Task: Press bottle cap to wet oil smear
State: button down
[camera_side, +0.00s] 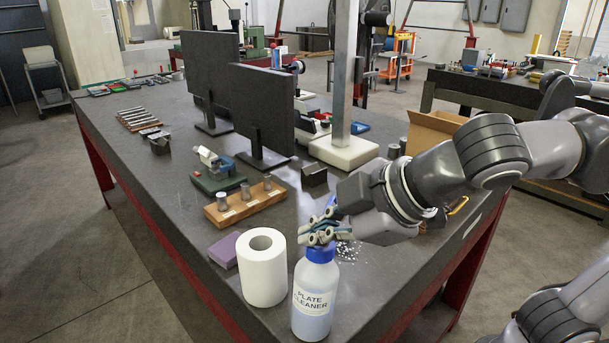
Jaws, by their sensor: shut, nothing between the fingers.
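A bottle (314,301) labelled "PLATE CLEANER" stands upright at the near corner of the dark table. Its body is pale blue-white and its cap (320,253) is blue. My gripper (318,238) reaches in from the right with its fingers shut, directly at the top of the cap. The fingers seem to touch the cap, though the exact contact is hard to tell. No oil smear can be made out clearly. A patch of small white specks (347,250) lies on the table just right of the bottle, beneath my gripper.
A white paper roll (262,267) stands close left of the bottle, with a purple block (224,250) beyond it. A wooden block with metal cylinders (244,201), two dark monitors (262,112) and a white-based post (343,151) stand farther back. The table's left side has free room.

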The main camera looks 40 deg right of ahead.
dwell(0.4)
jog(key=shift+r, duration=0.45)
jog(key=shift+r, duration=2.95)
jog(key=shift+d+f, duration=0.1)
jog(key=shift+d, duration=0.05)
jog(key=d+f+m, duration=0.3)
jog(key=d+f, duration=0.3)
jog(key=f, duration=0.1)
jog(key=w+d+f+m+g+h, duration=0.1)
jog(key=d+f+m, duration=0.3)
jog(key=d+f, duration=0.2)
jog(key=w+d+f+m+h, duration=0.1)
jog(key=d+f+m, duration=0.3)
jog(key=d+f, duration=0.3)
jog(key=shift+d+f+g, duration=0.1)
jog(key=shift+f+g, duration=0.3)
jog(key=shift+f, duration=0.2)
